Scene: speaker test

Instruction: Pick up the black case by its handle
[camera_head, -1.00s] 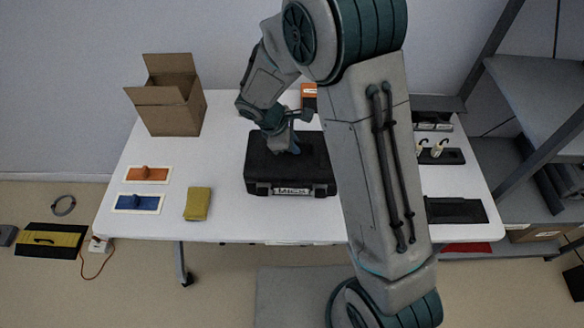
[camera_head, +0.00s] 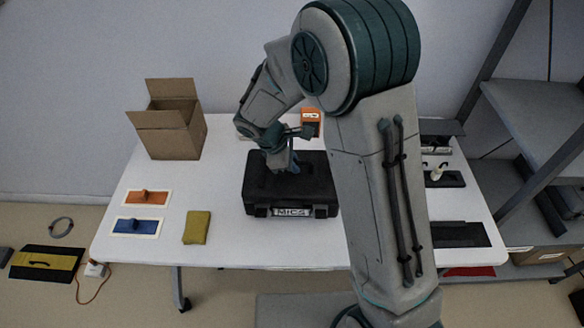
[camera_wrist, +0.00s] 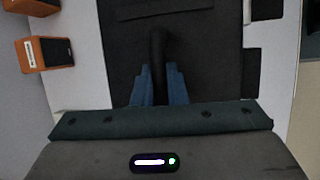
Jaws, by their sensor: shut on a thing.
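The black case (camera_head: 262,190) lies flat at the middle of the white table (camera_head: 215,175), its labelled front edge facing the camera. My gripper (camera_head: 290,167) reaches down onto the top of the case from behind. In the wrist view, the blue fingers of my gripper (camera_wrist: 158,88) stand on both sides of the black handle (camera_wrist: 158,50) and are shut on it. The case body (camera_wrist: 205,60) fills the area behind the handle. I cannot tell whether the case bottom touches the table. My forearm hides part of the table right of the case.
An open cardboard box (camera_head: 170,135) stands at the back left. An orange speaker (camera_head: 310,122) is behind the case. A black tray (camera_head: 460,235) is at the right; shelving stands beyond.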

